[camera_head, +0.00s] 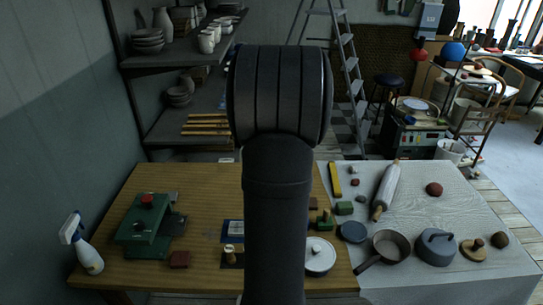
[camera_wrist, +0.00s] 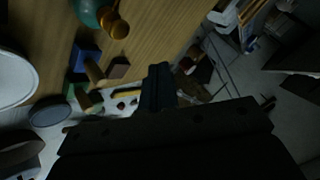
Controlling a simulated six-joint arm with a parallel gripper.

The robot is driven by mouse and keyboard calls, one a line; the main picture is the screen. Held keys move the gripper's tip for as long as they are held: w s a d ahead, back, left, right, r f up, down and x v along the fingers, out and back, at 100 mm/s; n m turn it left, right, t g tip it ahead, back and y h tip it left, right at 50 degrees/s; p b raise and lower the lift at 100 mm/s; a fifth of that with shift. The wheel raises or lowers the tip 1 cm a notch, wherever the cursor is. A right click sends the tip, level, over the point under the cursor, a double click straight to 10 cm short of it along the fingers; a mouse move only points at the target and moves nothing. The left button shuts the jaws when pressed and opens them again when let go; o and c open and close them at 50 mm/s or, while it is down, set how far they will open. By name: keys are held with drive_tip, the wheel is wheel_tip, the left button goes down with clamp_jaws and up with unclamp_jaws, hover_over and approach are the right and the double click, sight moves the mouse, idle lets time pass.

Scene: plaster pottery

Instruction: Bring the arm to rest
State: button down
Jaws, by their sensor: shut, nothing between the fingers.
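My gripper (camera_wrist: 158,82) shows in the dark wrist view with its two fingers together and nothing between them. It is over the wooden table (camera_wrist: 150,40), apart from the things on it. In the head view my arm stands upright in the middle of the picture and bends at the top, and my gripper is hidden there. The arm covers the middle of the wooden table (camera_head: 210,180) and part of what lies on it.
The grey table at right holds a pan (camera_head: 390,246), a grey pot (camera_head: 436,247) and a rolling pin (camera_head: 386,190). Shelves (camera_head: 180,50) stand behind.

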drive_tip(key=shift+f, duration=3.25)
